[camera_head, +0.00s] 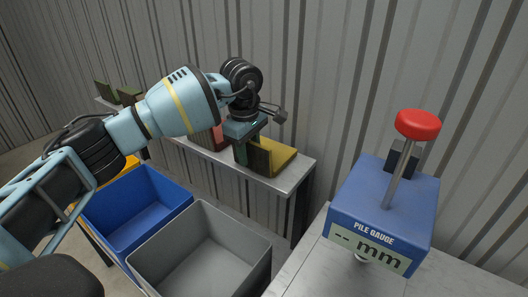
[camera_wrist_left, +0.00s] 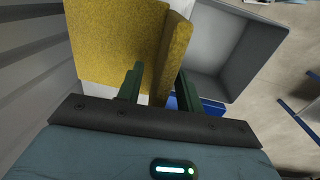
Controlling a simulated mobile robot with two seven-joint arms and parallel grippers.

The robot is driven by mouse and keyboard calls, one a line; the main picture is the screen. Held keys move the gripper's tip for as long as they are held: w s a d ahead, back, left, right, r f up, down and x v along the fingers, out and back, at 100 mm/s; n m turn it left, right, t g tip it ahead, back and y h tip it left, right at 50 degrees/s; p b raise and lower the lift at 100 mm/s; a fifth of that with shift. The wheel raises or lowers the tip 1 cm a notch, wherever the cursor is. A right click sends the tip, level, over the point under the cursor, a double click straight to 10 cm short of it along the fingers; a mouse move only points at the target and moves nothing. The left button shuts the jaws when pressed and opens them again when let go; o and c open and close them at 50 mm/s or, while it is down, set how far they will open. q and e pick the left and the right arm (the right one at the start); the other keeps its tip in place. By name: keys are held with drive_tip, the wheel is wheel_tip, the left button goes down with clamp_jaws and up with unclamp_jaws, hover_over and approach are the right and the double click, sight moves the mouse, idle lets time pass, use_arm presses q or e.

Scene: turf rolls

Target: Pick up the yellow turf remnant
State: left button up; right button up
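The yellow turf remnant (camera_head: 283,157) sits on a grey metal bench (camera_head: 292,178) in the head view, an L-shaped piece with an upright part. My left gripper (camera_head: 253,150) is over its left side, fingers pointing down. In the left wrist view the remnant's flat yellow face (camera_wrist_left: 115,40) fills the upper left. Its upright part (camera_wrist_left: 174,50) stands between the two green fingers of my left gripper (camera_wrist_left: 160,82). The fingers look open, with a narrow gap on each side. My right gripper is not in view.
A red remnant (camera_head: 217,138) and green remnants (camera_head: 104,90) stand farther left on the bench. A grey bin (camera_head: 160,252), a blue bin (camera_head: 130,236) and a partly hidden yellow bin (camera_head: 131,164) are in front. A blue pile gauge (camera_head: 340,212) stands at right. A corrugated wall (camera_head: 330,80) rises behind.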

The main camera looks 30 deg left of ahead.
use_arm(q)
drive_tip(key=shift+f, duration=0.25)
clamp_jaws()
drive_tip(key=shift+r, duration=0.75)
wheel_tip(320, 180, up, 2)
drive_tip(key=shift+d+r, duration=0.1)
drive_tip(key=s+d+r+b, duration=0.1)
drive_tip(key=s+d, duration=0.9)
drive_tip(key=s, duration=0.2)
drive_tip(key=shift+d+r, duration=0.15)
drive_tip(key=shift+d, duration=0.05)
